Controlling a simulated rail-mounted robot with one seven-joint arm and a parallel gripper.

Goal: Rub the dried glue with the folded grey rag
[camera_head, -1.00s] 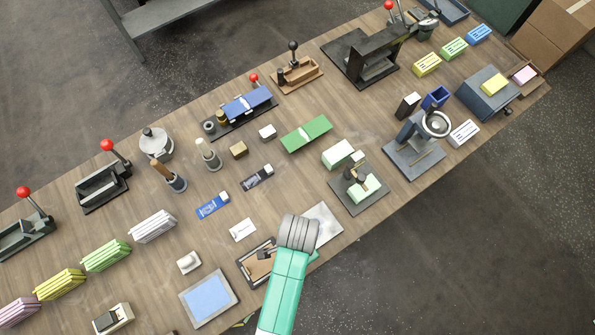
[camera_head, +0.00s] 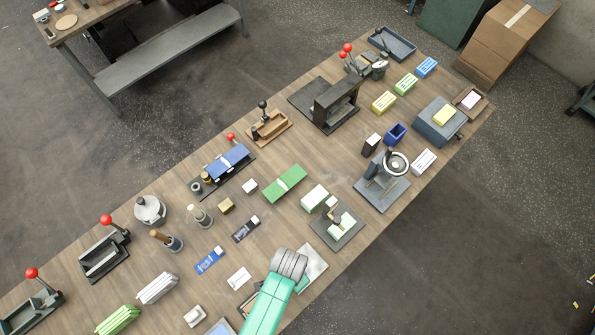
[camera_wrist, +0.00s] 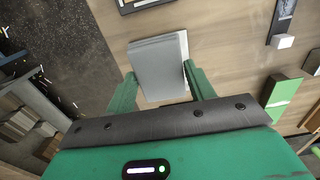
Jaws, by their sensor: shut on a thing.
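The folded grey rag (camera_wrist: 158,66) shows in the wrist view as a flat grey block with layered edges. It sits between the two green fingers of my gripper (camera_wrist: 161,88), which is shut on it. In the head view my grey and green wrist covers the gripper and the rag. A light grey plate (camera_head: 313,262) lies on the table beside my wrist, partly covered by it. I cannot make out the dried glue in either view. I cannot tell whether the rag touches the surface below.
A white card (camera_head: 239,278), a black tool (camera_head: 245,230) and a green block (camera_head: 285,183) lie nearby on the wooden table. A dark stand with a pale green block (camera_head: 338,226) is right of my wrist. The table's edge and open floor are close by.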

